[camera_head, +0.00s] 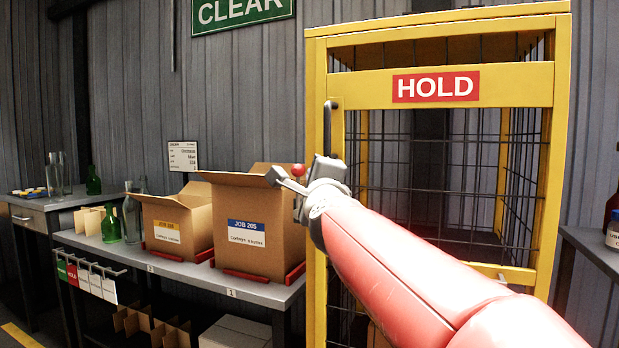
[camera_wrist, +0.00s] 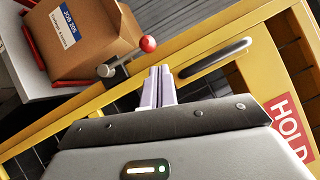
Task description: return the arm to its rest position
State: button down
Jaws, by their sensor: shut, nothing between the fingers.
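My red arm reaches in from the lower right in the head view. My gripper (camera_head: 283,181) is at its far end, in front of the left post of the yellow cage. In the wrist view my gripper (camera_wrist: 159,72) has its two pale fingers together with nothing between them. A lever with a red ball knob (camera_wrist: 148,44) is just left of the fingertips there. The red knob also shows by the gripper in the head view (camera_head: 298,170). A bar handle (camera_wrist: 215,58) on the cage door lies to the right of the fingers. I cannot tell whether the fingers touch anything.
The yellow HOLD cage (camera_head: 316,90) looks shut. Left of it, two open cardboard boxes (camera_head: 268,215) stand on a grey bench (camera_head: 240,290) with green and clear bottles. A second table (camera_head: 590,245) with bottles is at the far right.

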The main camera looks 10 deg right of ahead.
jog(key=s+f+n+g, duration=0.7)
jog(key=s+f+n, duration=0.3)
jog(key=s+f, duration=0.5)
jog(key=s+d+f+n+g+y, duration=0.1)
jog(key=s+f+n+g, duration=0.6)
jog(key=f, duration=1.4)
jog(key=s+n, duration=0.4)
jog(key=s, duration=0.4)
jog(key=shift+s+d+f, duration=0.15)
jog(key=shift+s+f, duration=0.15)
jog(key=shift+f, duration=0.05)
jog(key=c, duration=2.1)
grip_release()
